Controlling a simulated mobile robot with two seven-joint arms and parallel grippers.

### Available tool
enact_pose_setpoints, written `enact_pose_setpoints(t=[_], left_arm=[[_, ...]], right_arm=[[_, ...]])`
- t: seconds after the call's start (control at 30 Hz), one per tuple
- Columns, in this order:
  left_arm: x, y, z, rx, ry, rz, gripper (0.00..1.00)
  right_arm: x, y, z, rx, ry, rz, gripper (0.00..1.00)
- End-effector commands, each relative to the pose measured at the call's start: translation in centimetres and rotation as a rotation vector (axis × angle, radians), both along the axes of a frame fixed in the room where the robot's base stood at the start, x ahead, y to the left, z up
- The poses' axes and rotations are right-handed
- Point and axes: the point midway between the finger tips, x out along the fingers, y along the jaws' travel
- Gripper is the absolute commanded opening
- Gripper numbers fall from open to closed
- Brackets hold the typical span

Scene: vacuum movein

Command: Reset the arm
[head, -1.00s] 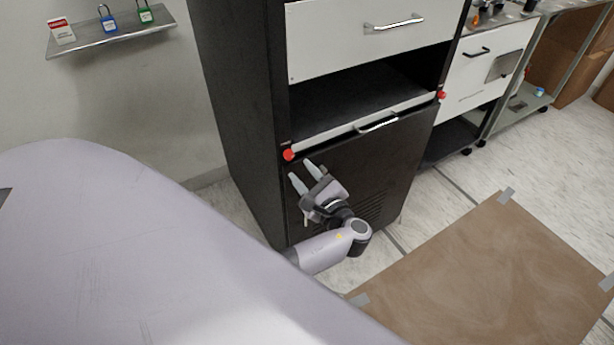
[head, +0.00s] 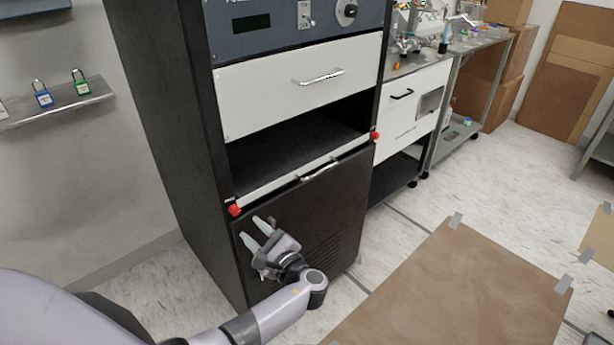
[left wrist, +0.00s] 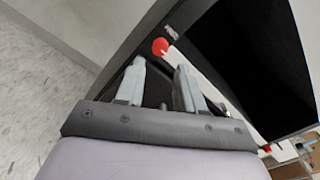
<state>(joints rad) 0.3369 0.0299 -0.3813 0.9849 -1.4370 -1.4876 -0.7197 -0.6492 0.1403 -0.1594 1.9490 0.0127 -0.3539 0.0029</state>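My left gripper (head: 258,232) is in front of the black lower door of the tall cabinet (head: 170,130). Its two pale fingers are apart with nothing between them. The fingers also show in the left wrist view (left wrist: 158,82), spread and empty, below a red knob (left wrist: 160,46). In the head view that red knob (head: 235,210) sits at the left end of the white ledge, just above the fingertips. I cannot tell whether the fingers touch the door. My right gripper is not in view.
The cabinet has an open black bay (head: 290,150) under a white drawer (head: 300,85). A second red knob (head: 375,135) is at the ledge's right end. A brown taped mat (head: 450,290) lies on the floor at right. A shelf with padlocks (head: 60,103) is on the left wall.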

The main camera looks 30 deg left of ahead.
Motion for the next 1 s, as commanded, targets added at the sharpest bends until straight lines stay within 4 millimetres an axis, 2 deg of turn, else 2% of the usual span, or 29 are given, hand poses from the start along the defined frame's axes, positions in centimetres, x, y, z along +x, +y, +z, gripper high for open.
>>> enact_pose_setpoints(t=[0.13,0.23,0.37,0.5,0.6,0.67,0.8,0.87,1.0], left_arm=[[0.0,0.0,-0.1,-0.004,0.001,-0.001,0.38],[-0.6,-0.1,-1.4,-0.059,0.001,-0.015,0.38],[-2.7,-0.6,-6.0,-0.279,-0.012,-0.060,0.38],[-6.6,-2.8,-12.0,-0.661,-0.083,-0.099,0.38],[-9.5,-5.2,-14.7,-0.943,-0.169,-0.100,0.38],[-11.2,-6.8,-15.6,-1.111,-0.231,-0.090,0.38],[-14.9,-10.3,-15.6,-1.486,-0.408,-0.036,0.38],[-16.2,-11.6,-14.7,-1.636,-0.496,-0.004,0.38],[-18.3,-13.5,-11.8,-1.916,-0.689,0.075,0.38]], right_arm=[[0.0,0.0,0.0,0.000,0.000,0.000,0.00],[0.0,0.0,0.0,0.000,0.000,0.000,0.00],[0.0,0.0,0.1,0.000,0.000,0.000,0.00],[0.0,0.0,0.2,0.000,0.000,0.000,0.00],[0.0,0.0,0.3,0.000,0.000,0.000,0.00],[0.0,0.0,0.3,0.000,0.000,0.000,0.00],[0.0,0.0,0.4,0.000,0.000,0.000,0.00],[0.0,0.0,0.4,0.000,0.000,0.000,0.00],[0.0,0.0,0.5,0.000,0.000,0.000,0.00]])
